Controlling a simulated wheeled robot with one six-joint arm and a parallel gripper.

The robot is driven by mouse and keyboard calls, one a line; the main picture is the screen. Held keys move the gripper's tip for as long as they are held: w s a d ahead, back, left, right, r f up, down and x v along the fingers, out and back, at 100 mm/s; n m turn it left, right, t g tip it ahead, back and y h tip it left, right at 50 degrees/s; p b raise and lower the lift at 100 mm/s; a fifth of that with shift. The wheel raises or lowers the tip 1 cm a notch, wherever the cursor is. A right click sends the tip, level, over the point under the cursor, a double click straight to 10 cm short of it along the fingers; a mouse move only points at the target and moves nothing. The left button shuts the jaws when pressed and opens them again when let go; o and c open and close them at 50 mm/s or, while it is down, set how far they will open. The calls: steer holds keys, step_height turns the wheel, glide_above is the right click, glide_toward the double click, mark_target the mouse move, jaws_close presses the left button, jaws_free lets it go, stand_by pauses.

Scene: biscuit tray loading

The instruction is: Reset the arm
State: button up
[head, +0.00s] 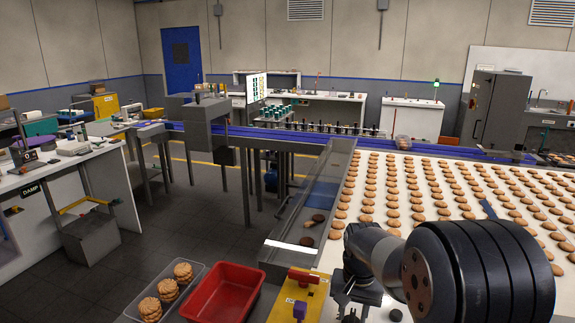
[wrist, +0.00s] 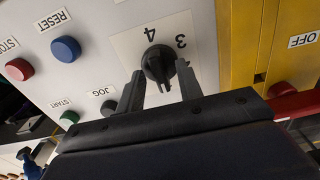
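In the wrist view my gripper (wrist: 160,82) is open, its two dark fingers well apart. A black rotary knob (wrist: 158,64) on a white plate marked 3 and 4 shows between and just beyond the fingertips. I cannot tell whether a finger touches it. The knob's pointer is turned toward my gripper.
The grey panel also has a blue RESET button (wrist: 66,49), a red button (wrist: 18,69), a green START button (wrist: 69,118) and a black JOG button (wrist: 108,107). A yellow panel (wrist: 241,45) adjoins it. A red bin (head: 222,292) and biscuit tray (head: 190,300) stand left; biscuits cover the white conveyor (head: 345,232).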

steer(key=shift+r, duration=0.1)
step_height(320, 180, up, 11)
step_height(320, 180, down, 11)
steer(key=shift+r, duration=0.2)
steer(key=shift+f, duration=0.35)
steer(key=n, duration=0.5)
steer(key=shift+n+b, duration=0.35)
steer(key=shift+n, duration=0.05)
steer(key=n, duration=0.4)
steer(key=shift+r+b, duration=0.1)
steer(key=shift+b, duration=0.2)
steer(key=shift+r, duration=0.1)
